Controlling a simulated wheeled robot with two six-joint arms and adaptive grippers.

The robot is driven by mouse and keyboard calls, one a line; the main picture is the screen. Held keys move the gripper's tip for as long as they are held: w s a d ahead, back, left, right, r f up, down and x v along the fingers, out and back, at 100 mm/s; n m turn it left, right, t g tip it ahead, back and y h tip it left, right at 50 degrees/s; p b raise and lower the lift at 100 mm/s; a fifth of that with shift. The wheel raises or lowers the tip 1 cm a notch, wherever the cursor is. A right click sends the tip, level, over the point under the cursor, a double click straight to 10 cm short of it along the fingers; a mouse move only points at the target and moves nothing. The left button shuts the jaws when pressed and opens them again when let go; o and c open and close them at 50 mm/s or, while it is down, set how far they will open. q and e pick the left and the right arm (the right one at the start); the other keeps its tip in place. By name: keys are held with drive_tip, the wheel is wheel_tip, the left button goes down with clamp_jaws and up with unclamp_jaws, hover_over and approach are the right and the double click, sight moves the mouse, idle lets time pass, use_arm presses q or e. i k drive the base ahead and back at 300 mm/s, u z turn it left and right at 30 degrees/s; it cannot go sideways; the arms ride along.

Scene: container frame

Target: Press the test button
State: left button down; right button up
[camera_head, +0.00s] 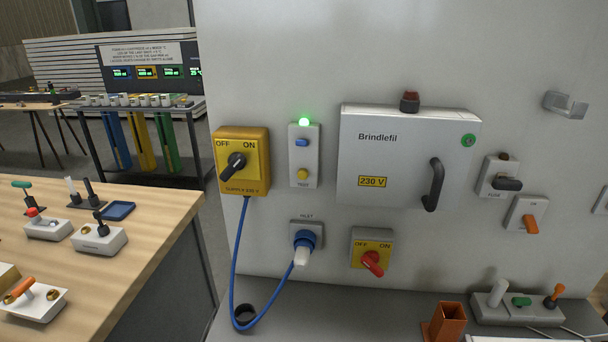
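A narrow light-grey control box (304,158) is mounted upright on the pale wall panel, between the yellow switch box and the large Brindlefil cabinet. A round yellow button (303,174) sits on its lower half, with small lettering below it that seems to read TEST. A blue button (302,142) sits above it. A green lamp (304,122) on top of the box is lit. Nothing covers the front of the box. Neither of my grippers is in view.
A yellow OFF/ON rotary switch (242,161) is left of the box; the Brindlefil cabinet (409,155) with a black handle is right. Below, a blue cable (236,262) runs to the inlet plug (303,247). A wooden table (150,215) with switches stands left.

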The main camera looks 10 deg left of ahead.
sight(303, 174)
drive_tip(key=z, duration=0.05)
drive_tip(key=k, duration=0.5)
drive_tip(key=z, duration=0.85)
drive_tip(key=i, duration=0.7)
drive_tip(key=u, duration=0.4)
